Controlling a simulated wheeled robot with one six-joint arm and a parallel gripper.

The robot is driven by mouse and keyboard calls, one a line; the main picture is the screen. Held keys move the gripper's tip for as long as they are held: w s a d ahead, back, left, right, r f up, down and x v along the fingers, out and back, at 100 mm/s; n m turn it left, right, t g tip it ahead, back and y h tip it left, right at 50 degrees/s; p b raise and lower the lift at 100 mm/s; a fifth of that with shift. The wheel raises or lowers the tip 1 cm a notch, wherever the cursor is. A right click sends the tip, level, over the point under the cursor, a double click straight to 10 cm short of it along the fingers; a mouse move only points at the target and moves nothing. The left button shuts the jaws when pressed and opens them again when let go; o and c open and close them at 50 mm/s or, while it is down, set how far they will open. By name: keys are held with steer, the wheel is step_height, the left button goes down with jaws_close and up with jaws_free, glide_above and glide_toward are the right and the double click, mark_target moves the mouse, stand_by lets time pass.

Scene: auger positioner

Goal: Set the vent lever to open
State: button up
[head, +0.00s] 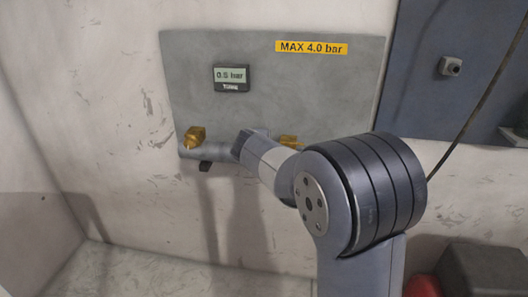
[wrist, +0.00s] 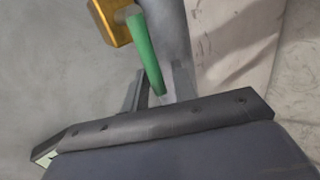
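The green lever (wrist: 147,55) stands out from a brass valve body (wrist: 111,20) in the wrist view. Its free end reaches between the two fingers of my gripper (wrist: 162,88), which are apart with a narrow gap beside the lever. In the head view a brass fitting (head: 194,137) shows at the left end of a grey pipe (head: 212,152), and a second brass fitting (head: 290,141) shows partly behind my arm. The green lever and my fingertips are hidden by my arm in the head view. I see no mark telling the lever's open side.
A grey panel (head: 270,85) on the wall carries a display (head: 231,78) reading 0.5 bar and a yellow label (head: 312,47) reading MAX 4.0 bar. A blue panel (head: 440,95) with a hanging cable is at right. A dark box (head: 483,268) stands low right.

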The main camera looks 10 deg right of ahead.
steer(key=shift+o, duration=0.2)
steer(key=p+v, duration=0.1)
steer(key=v, duration=1)
steer(key=shift+f, duration=0.1)
steer(key=b+x, duration=0.1)
steer(key=x, duration=1)
steer(key=shift+w, duration=0.1)
steer(key=shift+r, duration=0.3)
